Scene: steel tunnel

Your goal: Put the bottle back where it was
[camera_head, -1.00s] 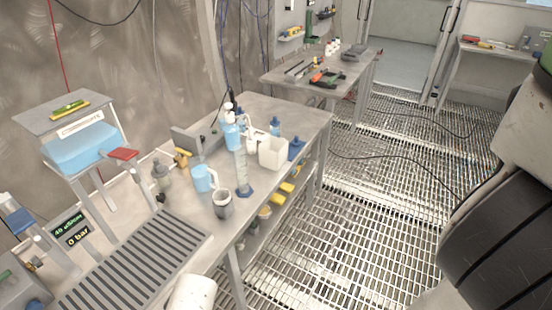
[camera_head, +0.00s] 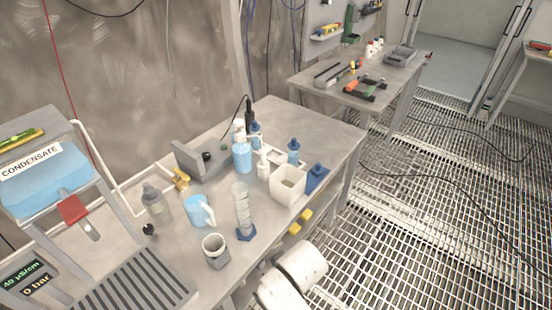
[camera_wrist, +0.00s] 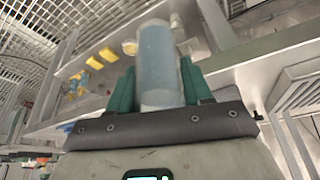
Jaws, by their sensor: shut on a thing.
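In the wrist view my gripper (camera_wrist: 158,66) has its two green fingers closed on either side of a translucent cylindrical bottle (camera_wrist: 160,88) with blue-grey contents. The bottle's lower part is hidden behind the gripper body. The gripper and the held bottle do not show in the head view; only a white link of my arm (camera_head: 293,274) shows at the bench's front edge. On the steel bench (camera_head: 322,128) stand a blue bottle with a white top (camera_head: 242,157), a grey bottle (camera_head: 156,204) and a small white bottle (camera_head: 263,163).
A blue jug (camera_head: 198,210), a grey cup (camera_head: 215,250), a measuring cylinder (camera_head: 242,208) and a white square container (camera_head: 287,186) crowd the bench's front. A slotted drain tray (camera_head: 135,284) lies at left. The bench's far right end is mostly clear. Grated floor (camera_head: 430,210) lies right.

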